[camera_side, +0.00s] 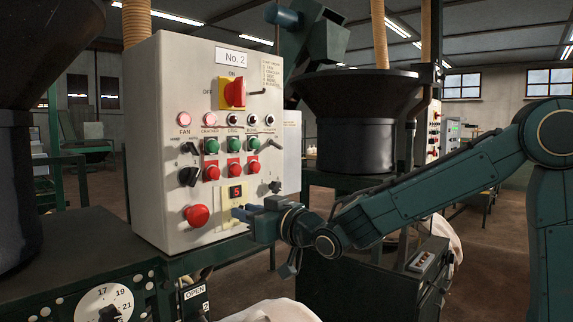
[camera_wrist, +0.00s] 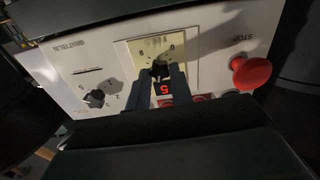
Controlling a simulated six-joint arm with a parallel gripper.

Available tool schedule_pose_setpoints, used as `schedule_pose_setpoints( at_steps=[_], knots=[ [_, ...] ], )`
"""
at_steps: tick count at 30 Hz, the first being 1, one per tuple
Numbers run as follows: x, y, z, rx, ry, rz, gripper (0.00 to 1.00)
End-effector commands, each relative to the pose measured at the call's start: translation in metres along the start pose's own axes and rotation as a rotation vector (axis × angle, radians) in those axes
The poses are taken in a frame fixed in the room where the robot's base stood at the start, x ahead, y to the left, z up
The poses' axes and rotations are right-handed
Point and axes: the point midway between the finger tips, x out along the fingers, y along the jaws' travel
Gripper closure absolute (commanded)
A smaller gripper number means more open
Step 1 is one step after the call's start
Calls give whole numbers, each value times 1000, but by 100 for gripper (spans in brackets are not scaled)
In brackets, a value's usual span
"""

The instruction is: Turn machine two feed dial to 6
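The grey No. 2 control panel (camera_side: 160,130) stands left of centre in the side view. Its feed dial sits on a cream plate (camera_side: 228,220) low on the panel, below a small red display (camera_side: 236,192) that reads 5. In the side view my gripper (camera_side: 238,213) is at this plate and hides the dial. In the wrist view the dark dial knob (camera_wrist: 160,68) lies between the two fingertips of my gripper (camera_wrist: 160,74), with no clear gap beside it. The display (camera_wrist: 163,89) shows upside down between the fingers. The fingers appear shut on the knob.
A red stop button (camera_side: 197,215) is left of the dial and shows in the wrist view (camera_wrist: 250,72). A small black selector knob (camera_wrist: 96,98) is on the other side. Red and green buttons are above. A numbered dial (camera_side: 104,305) is on the dark machine at lower left.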

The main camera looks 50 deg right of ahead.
Motion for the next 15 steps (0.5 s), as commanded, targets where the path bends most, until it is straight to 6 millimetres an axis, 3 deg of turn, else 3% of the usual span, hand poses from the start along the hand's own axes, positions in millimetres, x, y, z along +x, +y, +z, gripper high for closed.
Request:
schedule_pose_setpoints(
  at_steps=[15],
  knots=[
    [0, 0, 0, 96, -1, 0, 100]
  ],
)
